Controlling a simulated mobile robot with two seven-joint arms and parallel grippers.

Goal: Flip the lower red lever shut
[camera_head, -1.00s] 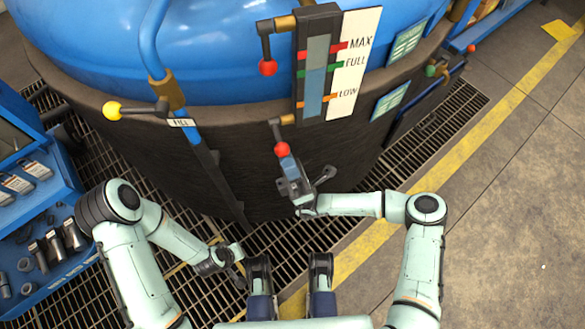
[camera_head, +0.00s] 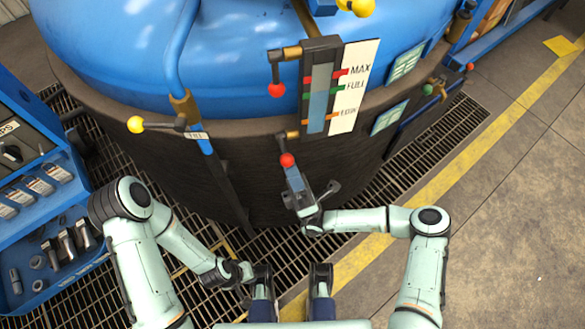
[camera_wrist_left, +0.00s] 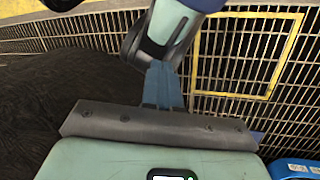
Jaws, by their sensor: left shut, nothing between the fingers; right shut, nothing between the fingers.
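The lower red lever (camera_head: 287,160) is a dark arm with a red ball. It hangs downward from a brass fitting (camera_head: 289,135) below the level gauge, in the head view. My right gripper (camera_head: 292,174) is shut and empty, its tips just below the red ball; I cannot tell whether they touch it. My left gripper (camera_head: 244,272) is low over the floor grating, away from the lever. In the left wrist view its blue-grey fingers (camera_wrist_left: 161,85) are together and empty. The lever is not in that view.
The upper red lever (camera_head: 276,90) also hangs down beside the gauge (camera_head: 318,85). A yellow-ball lever (camera_head: 137,124) stands out at the left by a blue pipe (camera_head: 205,146). A blue tool rack (camera_head: 60,165) stands left.

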